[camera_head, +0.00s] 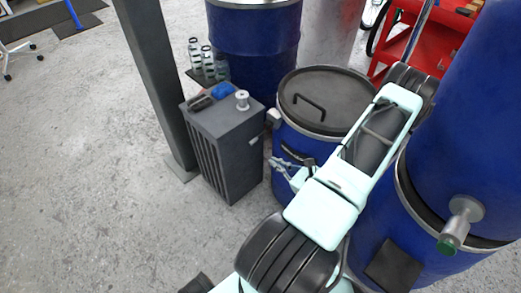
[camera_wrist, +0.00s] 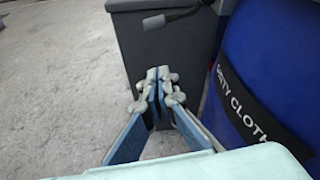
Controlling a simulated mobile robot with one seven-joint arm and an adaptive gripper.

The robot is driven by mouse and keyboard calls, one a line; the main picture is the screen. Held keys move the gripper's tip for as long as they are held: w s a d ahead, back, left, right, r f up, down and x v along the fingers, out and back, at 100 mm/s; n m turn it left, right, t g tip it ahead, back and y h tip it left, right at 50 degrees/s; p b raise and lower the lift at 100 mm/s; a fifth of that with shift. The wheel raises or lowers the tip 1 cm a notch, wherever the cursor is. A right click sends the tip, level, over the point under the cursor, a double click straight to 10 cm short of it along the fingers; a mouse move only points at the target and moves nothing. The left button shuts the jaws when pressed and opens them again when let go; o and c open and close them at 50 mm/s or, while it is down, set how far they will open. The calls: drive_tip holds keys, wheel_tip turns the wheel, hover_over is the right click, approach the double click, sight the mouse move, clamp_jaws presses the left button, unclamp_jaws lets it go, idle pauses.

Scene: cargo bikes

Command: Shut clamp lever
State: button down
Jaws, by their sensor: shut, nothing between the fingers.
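A blue drum (camera_head: 289,150) with a black lid (camera_head: 322,98) stands beside a grey cabinet; its dark label shows in the wrist view (camera_wrist: 240,105). A dark lever (camera_wrist: 184,14) with a paler rounded end sticks out from the drum side across the cabinet front, at the top of the wrist view. In the head view a light grey fitting (camera_head: 273,117) sits at the drum's rim on the cabinet side. My gripper (camera_head: 277,163) is low beside the drum. In the wrist view my gripper (camera_wrist: 158,88) has its fingertips together and empty, below and apart from the lever.
The grey cabinet (camera_head: 228,150) stands close left of the drum, with bottles (camera_head: 207,62) behind and small items on top. A dark post (camera_head: 160,85) rises left of it. Other blue drums (camera_head: 252,45) stand behind and at right.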

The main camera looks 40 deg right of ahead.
drive_tip(key=shift+s+d+f, duration=0.1)
drive_tip(key=shift+s, duration=0.15)
drive_tip(key=b+x, duration=0.3)
drive_tip(key=x, duration=0.7)
drive_tip(key=shift+a+r, duration=0.15)
drive_tip(key=shift+r, duration=0.85)
drive_tip(key=shift+a+r, duration=0.15)
drive_tip(key=shift+r, duration=0.85)
drive_tip(key=shift+p, duration=0.3)
